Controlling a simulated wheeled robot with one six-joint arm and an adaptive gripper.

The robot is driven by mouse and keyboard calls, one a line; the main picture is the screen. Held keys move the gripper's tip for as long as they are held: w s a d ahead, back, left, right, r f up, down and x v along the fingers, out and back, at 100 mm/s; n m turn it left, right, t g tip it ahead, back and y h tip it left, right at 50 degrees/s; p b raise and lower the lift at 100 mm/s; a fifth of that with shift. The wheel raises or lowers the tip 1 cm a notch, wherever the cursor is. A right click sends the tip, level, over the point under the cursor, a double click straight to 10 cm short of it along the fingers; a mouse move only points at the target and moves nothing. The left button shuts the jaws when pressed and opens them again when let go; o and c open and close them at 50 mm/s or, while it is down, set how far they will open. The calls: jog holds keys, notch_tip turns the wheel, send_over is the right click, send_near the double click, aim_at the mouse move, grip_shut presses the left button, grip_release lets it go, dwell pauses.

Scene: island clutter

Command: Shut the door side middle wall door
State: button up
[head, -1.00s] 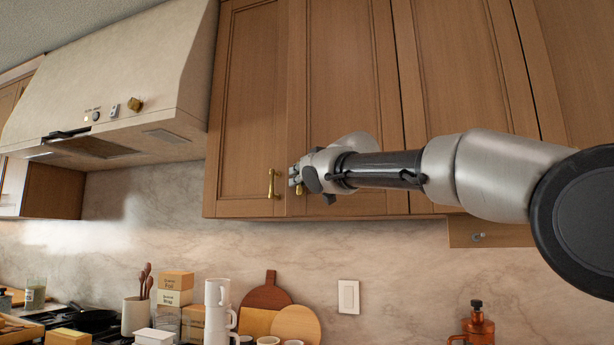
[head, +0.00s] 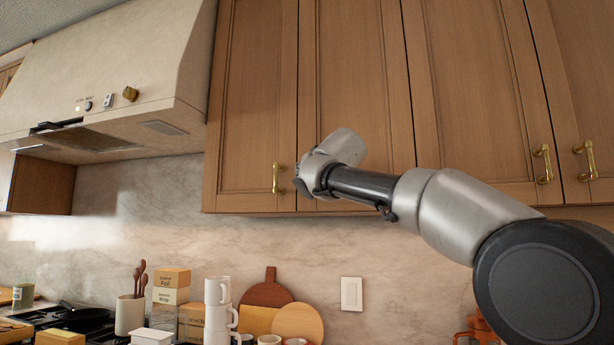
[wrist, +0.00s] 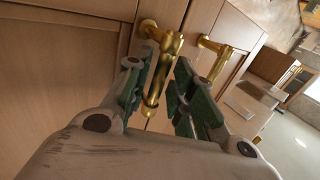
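The middle wall cabinet door (head: 355,80) is a tall wooden panel that looks flush, or nearly so, with the doors beside it. My gripper (head: 299,178) is at its lower left corner in the head view and hides its handle there. In the wrist view my gripper (wrist: 158,80) is open, with a brass handle (wrist: 160,75) between its two green-padded fingers. Gaps show beside the handle, and I cannot tell whether either finger touches it. A second brass handle (wrist: 218,46) is to the right, on the neighbouring door.
The left cabinet door (head: 250,110) has a brass handle (head: 276,178) close beside my gripper. A range hood (head: 130,80) is further left. Mugs (head: 218,305), boards (head: 298,322) and boxes (head: 171,285) crowd the counter below.

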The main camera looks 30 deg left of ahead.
jog(key=shift+d+r, duration=0.3)
jog(key=v, duration=1.1)
jog(key=shift+s+f, duration=0.3)
jog(key=shift+f, duration=0.05)
jog(key=shift+d, duration=0.1)
